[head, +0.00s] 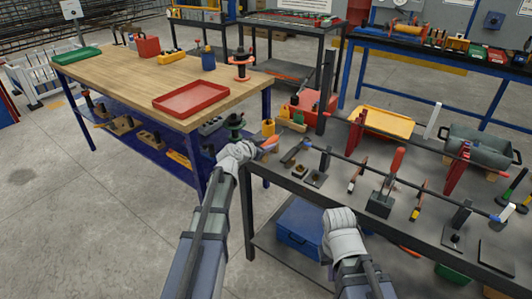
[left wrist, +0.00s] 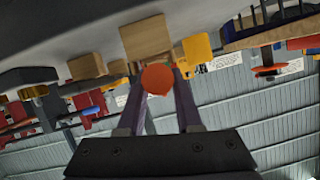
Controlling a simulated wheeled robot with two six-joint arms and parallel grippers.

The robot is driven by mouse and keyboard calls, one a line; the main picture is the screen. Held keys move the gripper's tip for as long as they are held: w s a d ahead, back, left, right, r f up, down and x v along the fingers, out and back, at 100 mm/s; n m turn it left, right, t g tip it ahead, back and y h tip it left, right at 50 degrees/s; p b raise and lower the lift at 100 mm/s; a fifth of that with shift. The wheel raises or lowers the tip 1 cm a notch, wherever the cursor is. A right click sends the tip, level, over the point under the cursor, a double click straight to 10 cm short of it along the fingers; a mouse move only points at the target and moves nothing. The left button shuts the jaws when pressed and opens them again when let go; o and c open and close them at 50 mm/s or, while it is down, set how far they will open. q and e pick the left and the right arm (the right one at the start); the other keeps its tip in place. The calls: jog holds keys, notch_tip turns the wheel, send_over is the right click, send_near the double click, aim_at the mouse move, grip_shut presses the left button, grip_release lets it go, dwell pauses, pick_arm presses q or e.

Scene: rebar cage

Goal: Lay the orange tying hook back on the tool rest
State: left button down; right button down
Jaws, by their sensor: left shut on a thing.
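My left gripper (head: 262,148) is over the near left corner of the dark workbench. It is shut on the orange tying hook (left wrist: 157,80), whose rounded orange end shows between the fingers in the left wrist view. In the head view the hook's orange part (head: 270,142) shows just beyond the gripper; the rest of it is hidden or too small to make out. My right gripper (head: 338,222) is low in front of the workbench, its fingers hidden by the wrist. I cannot tell for sure which piece on the bench is the tool rest.
The dark workbench (head: 410,222) carries a long bar on red stands (head: 457,168), a red-handled tool (head: 396,162) and small dark blocks (head: 317,178). A yellow tray (head: 388,122) lies behind. A wooden table (head: 130,85) with a red tray (head: 191,98) stands left.

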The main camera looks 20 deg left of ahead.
pick_arm(q)
jog(key=shift+f, duration=0.15)
jog(key=shift+f, duration=0.25)
jog(key=c, duration=0.6)
grip_release()
jog(key=p+v, duration=0.1)
jog(key=v, duration=0.1)
jog(key=p+v, duration=0.1)
jog(key=v, duration=0.2)
jog(key=p+v, duration=0.1)
jog(key=v, duration=0.1)
jog(key=shift+s+a+r, duration=0.1)
jog(key=shift+s+r, duration=0.1)
jog(key=shift+r, duration=0.3)
